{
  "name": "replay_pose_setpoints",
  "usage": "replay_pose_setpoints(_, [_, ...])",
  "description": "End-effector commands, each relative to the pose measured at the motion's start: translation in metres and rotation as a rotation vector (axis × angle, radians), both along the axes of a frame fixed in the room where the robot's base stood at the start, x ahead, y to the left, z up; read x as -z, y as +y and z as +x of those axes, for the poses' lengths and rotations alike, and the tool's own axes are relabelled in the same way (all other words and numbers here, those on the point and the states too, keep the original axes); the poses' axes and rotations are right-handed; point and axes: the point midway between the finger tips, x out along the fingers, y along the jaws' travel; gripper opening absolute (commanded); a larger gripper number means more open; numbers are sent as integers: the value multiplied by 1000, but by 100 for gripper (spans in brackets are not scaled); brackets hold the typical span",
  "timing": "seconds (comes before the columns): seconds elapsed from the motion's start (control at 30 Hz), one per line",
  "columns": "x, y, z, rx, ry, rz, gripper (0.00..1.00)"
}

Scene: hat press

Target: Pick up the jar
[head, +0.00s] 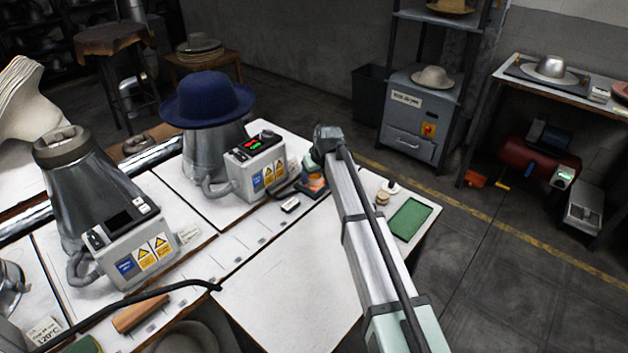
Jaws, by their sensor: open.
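I cannot make out the jar for certain. A small tan round thing (382,198) stands on the white bench left of the green mat and may be the jar. A small orange and dark thing (315,182) sits on the bench just below the end of my arm and is partly covered by it. My gripper (308,172) is at the far end of the arm, pointing down near the orange thing and the grey control box. It is open, but its fingertips are small and hard to see, and I cannot tell whether they touch anything.
A grey control box (256,168) and a blue hat (207,98) on a metal form stand left of my gripper. A green mat (409,219) lies at the bench's right end. The bench front (285,290) is clear. A second control box (133,243) stands at left.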

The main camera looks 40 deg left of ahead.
Motion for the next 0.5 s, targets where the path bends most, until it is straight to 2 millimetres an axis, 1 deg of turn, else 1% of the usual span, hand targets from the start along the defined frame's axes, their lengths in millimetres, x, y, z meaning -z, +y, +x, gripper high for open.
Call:
replay_pose_setpoints(0.1, [0, 0, 0, 0, 0, 0, 66])
replay_pose_setpoints(0.5, [-1, 0, 0, 0, 0, 0, 27])
